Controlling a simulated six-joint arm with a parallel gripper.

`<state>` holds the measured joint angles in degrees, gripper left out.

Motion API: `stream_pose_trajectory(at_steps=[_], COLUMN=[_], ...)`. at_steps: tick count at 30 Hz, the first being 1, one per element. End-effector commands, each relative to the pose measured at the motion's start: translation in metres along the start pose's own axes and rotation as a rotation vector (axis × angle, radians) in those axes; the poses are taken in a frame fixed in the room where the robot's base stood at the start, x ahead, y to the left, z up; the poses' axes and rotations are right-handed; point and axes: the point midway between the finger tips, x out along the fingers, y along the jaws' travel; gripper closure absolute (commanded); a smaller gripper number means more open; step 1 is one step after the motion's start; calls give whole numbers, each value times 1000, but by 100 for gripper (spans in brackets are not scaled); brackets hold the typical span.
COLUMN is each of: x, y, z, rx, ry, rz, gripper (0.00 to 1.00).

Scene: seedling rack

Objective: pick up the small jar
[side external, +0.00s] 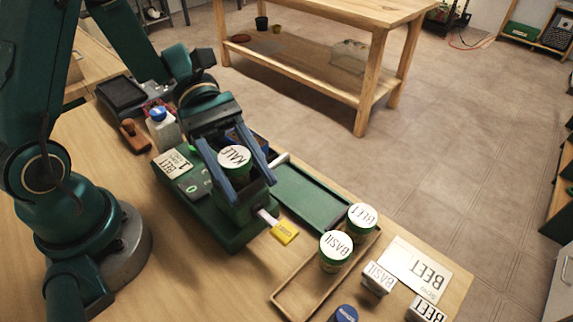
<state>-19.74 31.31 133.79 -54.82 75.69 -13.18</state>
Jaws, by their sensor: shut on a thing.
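The small jar labelled KALE (234,158) has a white lid and a green body. It is between the blue fingers of my gripper (236,172), which is shut on it. The jar is above a green rack or machine (232,235); I cannot tell whether its base touches anything.
The wooden tray (290,290) lies at the table's front right. White boxes labelled BASIL (378,278) and BEET (427,309) and a BEET card (414,268) are beside it. A yellow tag (285,232) is near the green unit. A spray bottle (160,122) stands behind left.

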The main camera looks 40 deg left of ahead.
Motion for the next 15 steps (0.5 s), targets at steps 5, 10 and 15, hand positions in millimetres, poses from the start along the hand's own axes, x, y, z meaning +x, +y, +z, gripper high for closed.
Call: stream_pose_trajectory(at_steps=[5,10,15], x=[-4,-11,-32], y=[1,1,0], z=[8,24,39], rx=[4,7,4], ry=[1,3,2], rz=[2,3,11], gripper=[100,100,100])
